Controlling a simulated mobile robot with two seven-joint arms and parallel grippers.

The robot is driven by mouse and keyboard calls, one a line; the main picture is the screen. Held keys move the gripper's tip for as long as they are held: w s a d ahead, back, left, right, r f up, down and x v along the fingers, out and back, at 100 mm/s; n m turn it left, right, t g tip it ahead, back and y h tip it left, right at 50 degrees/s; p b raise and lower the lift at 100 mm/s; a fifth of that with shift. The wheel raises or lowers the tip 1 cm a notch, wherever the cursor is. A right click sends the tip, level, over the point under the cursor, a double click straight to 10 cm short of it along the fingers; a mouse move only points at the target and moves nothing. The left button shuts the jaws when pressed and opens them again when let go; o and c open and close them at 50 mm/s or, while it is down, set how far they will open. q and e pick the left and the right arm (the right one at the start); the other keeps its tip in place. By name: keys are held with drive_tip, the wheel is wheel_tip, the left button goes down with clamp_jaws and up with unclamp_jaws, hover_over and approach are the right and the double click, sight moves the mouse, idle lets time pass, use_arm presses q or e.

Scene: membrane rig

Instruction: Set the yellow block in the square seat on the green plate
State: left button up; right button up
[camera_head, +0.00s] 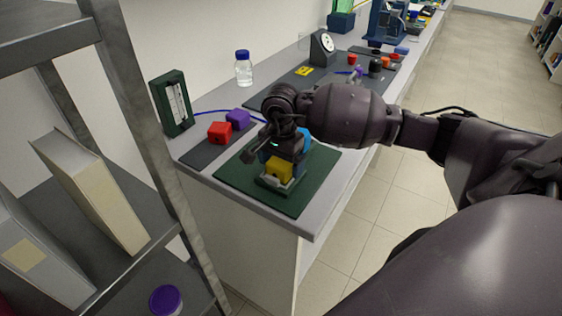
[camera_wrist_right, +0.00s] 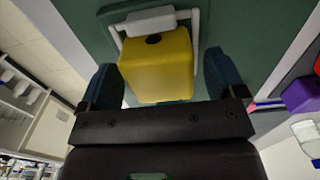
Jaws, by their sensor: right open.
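The yellow block (camera_head: 279,168) is at the pale square seat (camera_head: 279,184) on the green plate (camera_head: 235,177) at the bench's near end. In the right wrist view the yellow block (camera_wrist_right: 160,68) lies between the two dark blue fingers of my right gripper (camera_wrist_right: 161,82), which is open, with a visible gap on each side. The seat's white frame (camera_wrist_right: 150,22) shows around the block's far part. I cannot tell whether the block sits fully down in it. In the head view my right gripper (camera_head: 284,152) is over the block and hides part of it. My left gripper is not in view.
A red block (camera_head: 219,131) and a purple block (camera_head: 238,118) sit on a dark mat left of the plate. A blue-capped bottle (camera_head: 243,69) and a dark green framed gauge (camera_head: 172,103) stand behind. A metal shelf (camera_head: 158,150) rises at left.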

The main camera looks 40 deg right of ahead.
sight(281, 161)
drive_tip(key=shift+r, duration=0.35)
wheel_tip(281, 161, up, 12)
drive_tip(key=shift+f, duration=0.2)
drive_tip(key=shift+f, duration=0.1)
idle(0.4)
